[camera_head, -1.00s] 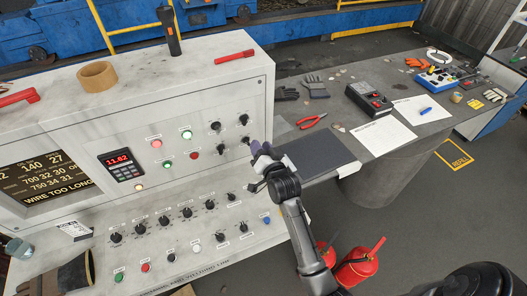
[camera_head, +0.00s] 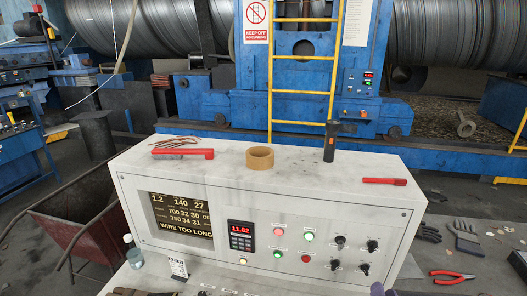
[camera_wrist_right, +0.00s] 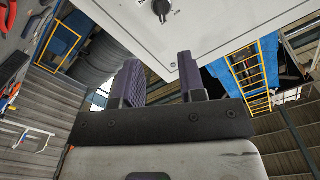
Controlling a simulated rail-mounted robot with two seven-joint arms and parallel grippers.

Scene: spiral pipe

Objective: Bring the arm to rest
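My right gripper (camera_wrist_right: 162,85) shows in the right wrist view with its two purple-padded fingers apart and nothing between them. The grey console (camera_wrist_right: 215,22) and one black knob (camera_wrist_right: 160,9) lie beyond the fingertips, with a visible gap. In the head view only the tip of the right gripper (camera_head: 378,290) shows at the bottom edge, in front of the console's lower right. A dark purplish sliver at the bottom left edge looks like my left gripper (camera_head: 125,292); its fingers cannot be made out.
The console (camera_head: 310,185) fills the lower middle, with a screen (camera_head: 180,213), keypad (camera_head: 241,236), buttons and knobs. Red pliers (camera_head: 452,277) and gloves (camera_head: 466,238) lie at right.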

